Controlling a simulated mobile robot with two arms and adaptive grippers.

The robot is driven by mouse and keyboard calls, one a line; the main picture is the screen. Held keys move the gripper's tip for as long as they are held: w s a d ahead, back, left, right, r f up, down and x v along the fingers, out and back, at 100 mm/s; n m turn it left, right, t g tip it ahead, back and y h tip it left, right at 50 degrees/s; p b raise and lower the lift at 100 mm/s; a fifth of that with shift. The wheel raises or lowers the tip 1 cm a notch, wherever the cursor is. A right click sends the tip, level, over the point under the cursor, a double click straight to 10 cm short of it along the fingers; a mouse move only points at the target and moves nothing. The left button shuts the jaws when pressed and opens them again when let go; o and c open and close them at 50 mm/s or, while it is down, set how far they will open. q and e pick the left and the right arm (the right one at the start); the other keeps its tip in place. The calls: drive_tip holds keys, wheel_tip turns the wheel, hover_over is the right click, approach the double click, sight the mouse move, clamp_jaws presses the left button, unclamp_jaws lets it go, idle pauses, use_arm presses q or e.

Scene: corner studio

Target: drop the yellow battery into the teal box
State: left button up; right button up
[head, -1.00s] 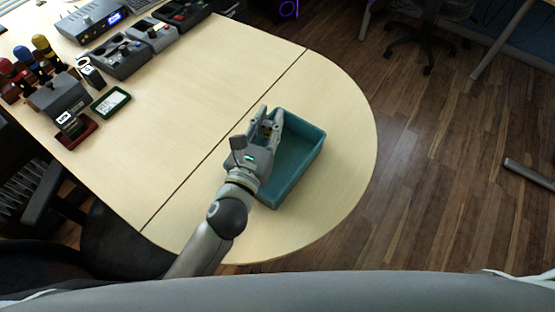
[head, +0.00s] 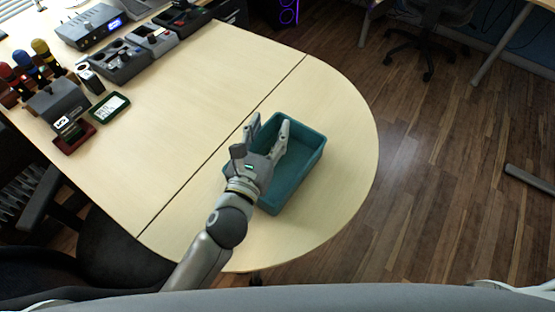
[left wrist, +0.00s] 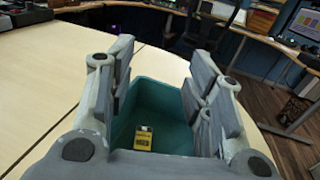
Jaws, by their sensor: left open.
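The teal box (head: 306,166) stands on the rounded end of the light wooden table. My left gripper (head: 268,124) is over the left part of the box, open and empty. In the left wrist view the yellow battery (left wrist: 143,138) lies inside the teal box (left wrist: 160,98), between and below the spread fingers of my left gripper (left wrist: 160,85). In the head view the battery is hidden behind the gripper. My right gripper is not in view.
Several devices, including a grey box with coloured knobs (head: 55,100) and a small green-framed display (head: 110,107), stand at the table's far left. The table (head: 190,90) between them and the box is clear. An office chair (head: 430,40) stands beyond on the wooden floor.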

use_arm(q)
drive_tip(key=v, duration=1.2)
idle(0.4)
